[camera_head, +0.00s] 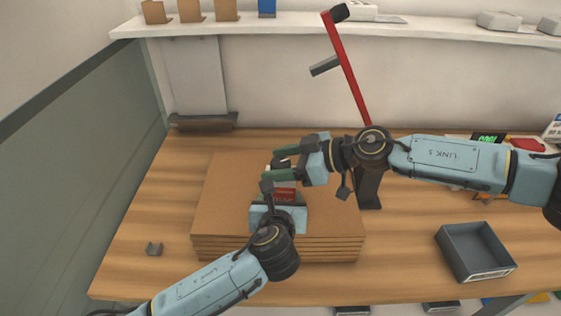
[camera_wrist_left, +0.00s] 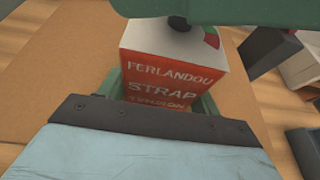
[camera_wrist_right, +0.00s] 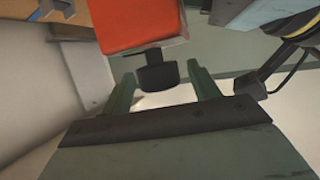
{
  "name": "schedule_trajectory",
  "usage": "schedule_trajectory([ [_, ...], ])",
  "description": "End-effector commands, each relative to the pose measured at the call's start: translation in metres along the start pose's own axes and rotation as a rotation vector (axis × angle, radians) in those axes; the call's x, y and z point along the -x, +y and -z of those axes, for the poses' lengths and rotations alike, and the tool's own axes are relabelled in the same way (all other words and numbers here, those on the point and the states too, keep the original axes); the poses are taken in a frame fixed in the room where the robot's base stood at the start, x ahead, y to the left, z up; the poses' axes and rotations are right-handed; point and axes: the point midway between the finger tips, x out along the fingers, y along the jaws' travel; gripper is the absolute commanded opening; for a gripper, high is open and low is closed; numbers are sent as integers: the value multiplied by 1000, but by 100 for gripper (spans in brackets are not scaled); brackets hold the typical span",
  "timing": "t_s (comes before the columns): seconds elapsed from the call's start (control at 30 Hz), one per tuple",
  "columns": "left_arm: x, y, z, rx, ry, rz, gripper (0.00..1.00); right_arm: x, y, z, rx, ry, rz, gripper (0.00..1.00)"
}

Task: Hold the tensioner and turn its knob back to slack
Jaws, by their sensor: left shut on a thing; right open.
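The tensioner (camera_wrist_left: 168,72) is a red and white box with "STRAP" lettering, standing over the stack of brown sheets. In the head view its red face (camera_head: 285,192) shows just above my left gripper (camera_head: 284,200). My left gripper is shut on the box, with green fingers at its two sides. The black knob (camera_wrist_right: 157,72) sticks out of the tensioner's end. My right gripper (camera_wrist_right: 162,84) is open, its two green fingers on either side of the knob with gaps. A small red and green dial (camera_wrist_left: 211,38) is partly hidden by my right gripper's finger.
The brown sheet stack (camera_head: 225,200) lies on the wooden table (camera_head: 150,215). A red lever on a dark stand (camera_head: 345,65) rises behind my right arm. A white shelf (camera_head: 290,27) runs behind.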

Motion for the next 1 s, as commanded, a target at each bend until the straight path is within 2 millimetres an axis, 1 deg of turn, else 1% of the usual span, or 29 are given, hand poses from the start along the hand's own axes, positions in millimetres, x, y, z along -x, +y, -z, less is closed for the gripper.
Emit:
schedule_trajectory([
  [0.03, 0, -1, -3, 2, -6, 2, 15, 0, 0, 0, 0, 0, 0, 61],
  [0.2, 0, -1, -3, 2, -6, 2, 15, 0, 0, 0, 0, 0, -1, 61],
  [0.23, 0, -1, -3, 2, -6, 2, 15, 0, 0, 0, 0, 0, -1, 59],
  [0.57, 0, -1, -3, 2, -7, 2, 15, 0, 0, 0, 0, 0, -1, 16],
  [0.8, 0, -1, -3, 2, -6, 2, 15, 0, 1, 0, 6, -3, 14, 16],
  [1.0, 0, -1, -3, 0, -7, 2, 15, -1, 2, -1, 36, -6, 87, 16],
])
